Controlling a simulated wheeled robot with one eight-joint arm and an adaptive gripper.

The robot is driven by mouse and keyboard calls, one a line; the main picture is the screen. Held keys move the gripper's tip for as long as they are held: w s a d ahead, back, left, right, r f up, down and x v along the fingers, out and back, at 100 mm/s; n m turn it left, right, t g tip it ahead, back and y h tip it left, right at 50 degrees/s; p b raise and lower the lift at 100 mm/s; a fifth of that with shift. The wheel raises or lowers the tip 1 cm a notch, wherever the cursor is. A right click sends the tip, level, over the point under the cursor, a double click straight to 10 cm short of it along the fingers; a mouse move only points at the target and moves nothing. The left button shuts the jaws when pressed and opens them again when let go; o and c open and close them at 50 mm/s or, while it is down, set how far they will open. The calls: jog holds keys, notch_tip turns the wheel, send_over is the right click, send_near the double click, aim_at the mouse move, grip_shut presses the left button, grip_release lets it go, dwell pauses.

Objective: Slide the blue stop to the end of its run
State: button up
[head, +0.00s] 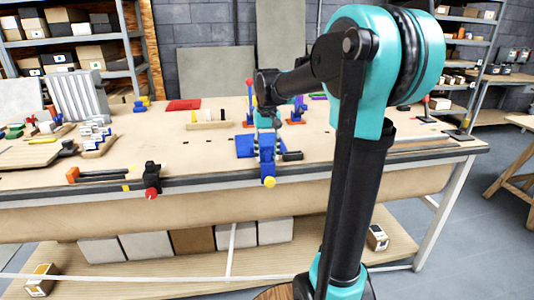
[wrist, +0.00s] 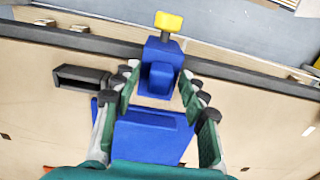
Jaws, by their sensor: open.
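The blue stop (head: 267,168) is a blue block with a yellow knob at its front, on the dark rail along the table's front edge. In the wrist view, the blue stop (wrist: 162,58) is at top centre, with its yellow knob pointing away over the edge. My gripper (head: 268,148) is above it at the front of the table. In the wrist view, my gripper (wrist: 158,88) is open, with one finger on each side of the stop's raised middle part. I cannot tell whether either finger touches it.
A flat blue piece (wrist: 150,135) lies between my fingers, behind the stop. A black open-ended block (wrist: 80,77) is left of it. A black clamp with a red knob (head: 152,180) is farther left on the rail (head: 210,183). The rail between them looks clear.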

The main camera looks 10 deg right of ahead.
grip_shut()
dwell(0.3)
jog(key=a, duration=1.6)
jog(key=shift+a, duration=0.15)
grip_release()
jog(key=shift+a, duration=0.1)
